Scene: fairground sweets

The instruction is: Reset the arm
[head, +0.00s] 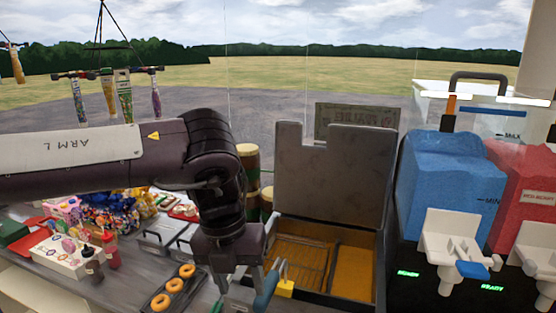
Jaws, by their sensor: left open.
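My left arm (70,160) comes in from the left, bends at the elbow and points down. My left gripper (246,284) is open above the counter, at the front left of the open fryer-like box (328,178). A blue handle (265,292) and a yellow piece (286,287) show right beside its right finger; whether they touch it I cannot tell. I see nothing held between the fingers, though their tips are partly hard to make out. My right arm and gripper are not in view.
A dark tray with doughnuts (174,285) lies left of the gripper. Sweets, bottles (110,250) and boxes crowd the counter's left. Blue (445,180) and red (525,190) slush machines with white taps stand right. Tubes hang from a rack (108,72) at upper left.

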